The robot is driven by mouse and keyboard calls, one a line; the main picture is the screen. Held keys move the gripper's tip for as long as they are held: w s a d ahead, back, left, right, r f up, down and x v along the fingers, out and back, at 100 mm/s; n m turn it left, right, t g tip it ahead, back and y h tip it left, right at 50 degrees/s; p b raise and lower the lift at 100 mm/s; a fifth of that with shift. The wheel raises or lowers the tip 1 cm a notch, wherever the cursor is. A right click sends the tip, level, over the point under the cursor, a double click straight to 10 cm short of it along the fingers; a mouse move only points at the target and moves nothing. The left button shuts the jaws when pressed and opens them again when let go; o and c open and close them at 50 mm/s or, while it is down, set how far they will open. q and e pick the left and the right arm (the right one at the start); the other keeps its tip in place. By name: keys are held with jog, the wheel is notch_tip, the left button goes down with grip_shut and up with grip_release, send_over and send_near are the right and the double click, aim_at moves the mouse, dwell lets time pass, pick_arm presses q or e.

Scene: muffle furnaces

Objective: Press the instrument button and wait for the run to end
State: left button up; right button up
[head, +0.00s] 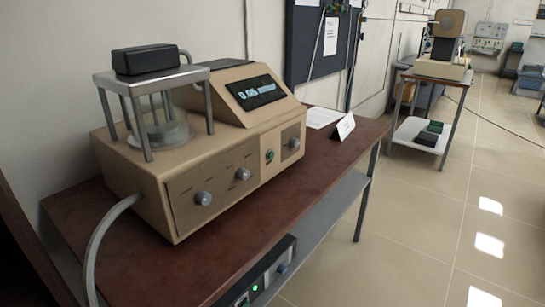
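A beige instrument (220,150) stands on a dark red-brown table in the head view. Its sloped top carries a lit display (256,92) with characters too blurred to read surely. The front panel has several grey knobs (203,198) and a small green round button (269,156), with another knob to its right. A metal frame (150,77) with a black block on top stands over a glass vessel at the instrument's left. Neither of my grippers shows in this view, and nothing touches the instrument's front.
The table (345,150) has free room right of the instrument, with a white card (341,127) and paper. A lower shelf (325,220) holds a device with a green light. Another beige device (445,48) stands on a cart farther back. The tiled floor at right is clear.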

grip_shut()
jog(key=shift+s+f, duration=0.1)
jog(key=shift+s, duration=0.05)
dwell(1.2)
